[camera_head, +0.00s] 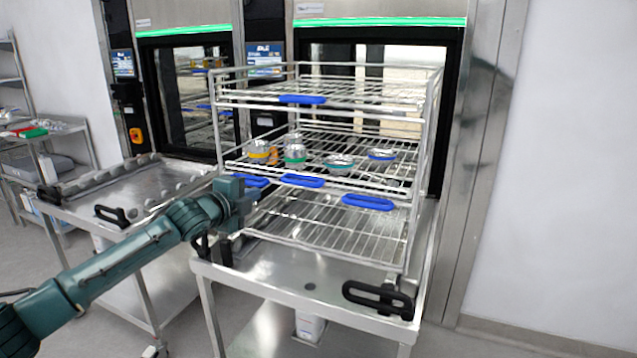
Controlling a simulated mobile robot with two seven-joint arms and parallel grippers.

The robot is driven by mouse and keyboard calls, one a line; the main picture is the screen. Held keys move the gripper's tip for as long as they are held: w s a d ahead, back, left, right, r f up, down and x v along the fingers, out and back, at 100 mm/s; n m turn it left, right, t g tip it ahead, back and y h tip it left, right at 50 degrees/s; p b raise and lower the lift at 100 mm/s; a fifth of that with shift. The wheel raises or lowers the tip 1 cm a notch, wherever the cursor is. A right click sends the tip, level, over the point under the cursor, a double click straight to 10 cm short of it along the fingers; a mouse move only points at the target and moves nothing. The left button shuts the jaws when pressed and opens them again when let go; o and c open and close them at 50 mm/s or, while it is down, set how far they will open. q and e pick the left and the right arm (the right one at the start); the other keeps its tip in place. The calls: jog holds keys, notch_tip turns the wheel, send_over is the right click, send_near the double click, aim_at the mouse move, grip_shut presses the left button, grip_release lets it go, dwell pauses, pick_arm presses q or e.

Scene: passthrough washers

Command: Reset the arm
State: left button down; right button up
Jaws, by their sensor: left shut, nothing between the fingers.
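My left arm (135,250) is green and reaches in from the left. Its gripper (248,196) is shut and empty at the left front edge of the wire rack (420,185), close to a blue handle. From this view I cannot tell whether it touches the rack. My right gripper is not in view. The rack has several wire shelves with blue handles (302,180). Its middle shelf holds small metal bowls with coloured bands: yellow (258,152), green (295,153), teal (339,163) and blue (382,155).
The rack stands on a steel cart (290,275) with black handles (379,298), in front of a washer with a glass door. A second cart (130,195) stands at the left by another washer. A side table (70,128) is at the far left. Open floor lies at the lower right.

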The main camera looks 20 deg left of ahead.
pick_arm(q)
jog(key=s+d+f+n+g+h, duration=0.2)
jog(key=s+d+f, duration=0.4)
jog(key=d+f, duration=0.4)
jog(key=s+d+f+n+g+h, duration=0.1)
jog(key=s+d+f+n, duration=0.2)
jog(key=s+d+f, duration=0.65)
jog(key=s+d+f+n, duration=0.1)
jog(key=s+f+n, duration=0.2)
jog(key=s, duration=0.4)
jog(key=s+d+f+n+g, duration=0.1)
jog(key=s+f+n, duration=0.3)
jog(key=s, duration=0.3)
jog(key=s+d+f+n+g+y, duration=0.1)
jog(key=s+f+n, duration=0.3)
jog(key=s+f, duration=0.1)
jog(key=shift+s+d+p, duration=0.15)
jog(key=shift+s+p, duration=0.2)
jog(key=shift+s, duration=0.55)
